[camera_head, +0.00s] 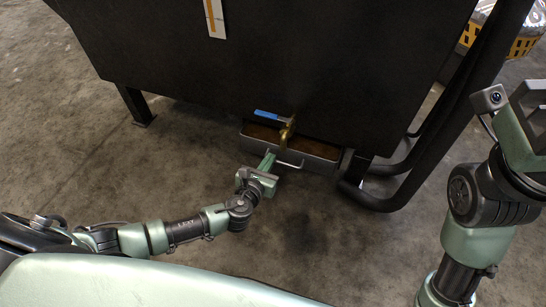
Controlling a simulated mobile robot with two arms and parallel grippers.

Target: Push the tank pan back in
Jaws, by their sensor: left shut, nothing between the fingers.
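The tank pan (318,157) is a grey metal tray low under the front edge of a large black tank (300,60). Its front sticks out a little, and a brownish surface shows inside it. A pale wire handle (290,165) is on its front. A brass valve (286,132) with a blue lever (267,115) hangs above the pan. My left gripper (268,160) is shut and empty, with its fingertips at the pan's front face beside the handle. I cannot tell if they touch. My right arm is at the right, its gripper fingers not visible.
Black bent tubes (378,203) stand right of the pan near the floor. A black leg (135,105) supports the tank at the left. The concrete floor (190,170) in front is clear.

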